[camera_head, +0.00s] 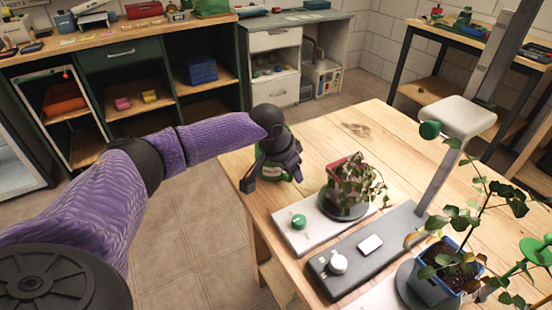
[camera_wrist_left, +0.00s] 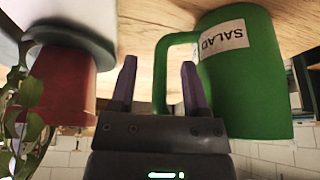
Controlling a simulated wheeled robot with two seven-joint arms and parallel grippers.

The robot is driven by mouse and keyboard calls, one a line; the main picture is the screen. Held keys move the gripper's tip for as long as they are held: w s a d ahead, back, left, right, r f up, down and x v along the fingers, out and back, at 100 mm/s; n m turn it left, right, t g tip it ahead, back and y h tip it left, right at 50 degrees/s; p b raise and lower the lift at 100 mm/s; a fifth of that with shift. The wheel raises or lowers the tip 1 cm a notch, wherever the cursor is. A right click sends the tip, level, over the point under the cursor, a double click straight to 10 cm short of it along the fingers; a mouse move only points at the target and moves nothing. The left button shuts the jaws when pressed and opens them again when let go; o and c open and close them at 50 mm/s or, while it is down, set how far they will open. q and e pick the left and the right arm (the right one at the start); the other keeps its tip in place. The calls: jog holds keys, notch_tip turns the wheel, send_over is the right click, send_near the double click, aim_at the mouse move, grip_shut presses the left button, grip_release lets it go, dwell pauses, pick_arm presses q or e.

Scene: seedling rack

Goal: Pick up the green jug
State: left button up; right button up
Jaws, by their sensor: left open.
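The green jug (camera_wrist_left: 250,80) carries a white "SALAD" label and looks upside down in the left wrist view. In the head view it is mostly hidden behind my left gripper (camera_head: 283,165), near the table's far left corner. My left gripper (camera_wrist_left: 158,62) is open. In the wrist view the jug's handle (camera_wrist_left: 160,75) appears between the two fingers, and the right finger overlaps the handle's opening. I cannot tell whether either finger touches it. My right gripper is not in view.
A red pot with a drooping plant (camera_head: 345,178) stands on a dark round saucer close to my left gripper. A pale panel with a green knob (camera_head: 299,222) and a dark stand base (camera_head: 365,250) lie nearer. A blue pot (camera_head: 433,287) stands at right. The table's far middle is clear.

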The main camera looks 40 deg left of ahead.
pick_arm(q)
jog(key=shift+r, duration=0.1)
grip_shut()
dwell(0.4)
dwell(0.3)
dwell(0.4)
